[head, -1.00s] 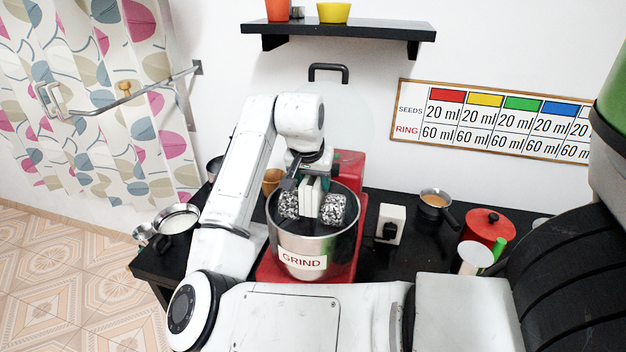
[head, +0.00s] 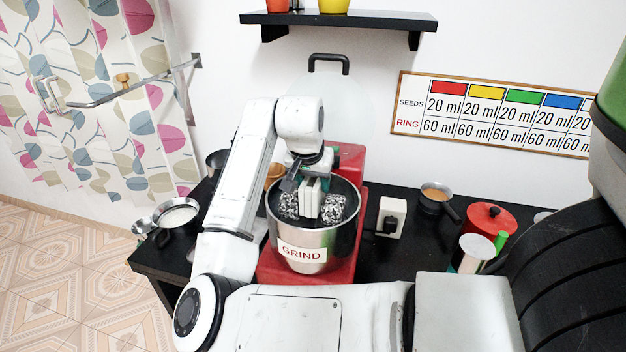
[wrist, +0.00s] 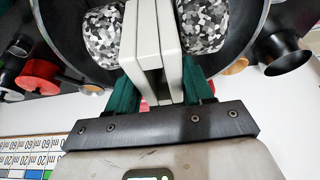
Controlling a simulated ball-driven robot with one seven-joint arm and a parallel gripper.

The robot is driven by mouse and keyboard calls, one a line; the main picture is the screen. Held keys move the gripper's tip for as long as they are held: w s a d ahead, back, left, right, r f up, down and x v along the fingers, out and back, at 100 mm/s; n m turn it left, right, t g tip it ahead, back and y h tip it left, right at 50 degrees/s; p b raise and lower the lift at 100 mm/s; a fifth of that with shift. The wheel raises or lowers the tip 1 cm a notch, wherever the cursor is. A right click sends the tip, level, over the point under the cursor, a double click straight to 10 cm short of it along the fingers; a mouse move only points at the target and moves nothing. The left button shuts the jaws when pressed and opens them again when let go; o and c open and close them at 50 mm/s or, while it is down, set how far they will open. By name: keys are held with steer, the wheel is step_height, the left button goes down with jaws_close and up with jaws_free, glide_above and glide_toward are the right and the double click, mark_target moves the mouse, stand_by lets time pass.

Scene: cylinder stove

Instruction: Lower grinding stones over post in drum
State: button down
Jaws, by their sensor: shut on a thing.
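The steel drum (head: 342,232) with the GRIND label sits on a red base (head: 346,272). The speckled black-and-white grinding stones (head: 333,206) are inside the drum's mouth, one on each side of my fingers. They also show large in the wrist view (wrist: 204,25), with the drum's dark inner wall (wrist: 68,45) around them. My gripper (head: 310,208) points down into the drum, its pale fingers shut on the middle part between the two stones. The post and the drum floor are hidden, so I cannot tell whether the stones sit around the post.
On the black counter (head: 366,266), a small pan (head: 435,198), a white switch box (head: 390,218), a red lidded pot (head: 491,220) and a white cup (head: 475,251) stand to the right. A sieve-like pan (head: 176,215) is at the left. A shelf (head: 340,20) hangs above.

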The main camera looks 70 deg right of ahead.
steer(key=shift+f+b, duration=1.9)
steer(key=shift+f, duration=1.6)
steer(key=c, duration=0.7)
jaws_free()
steer(key=o, duration=0.3)
steer(key=shift+f, duration=0.1)
steer(key=shift+o, duration=0.2)
steer(key=shift+f, duration=0.15)
steer(key=shift+r, duration=0.2)
steer(key=shift+r+p, duration=4.7)
steer(key=shift+r, duration=0.25)
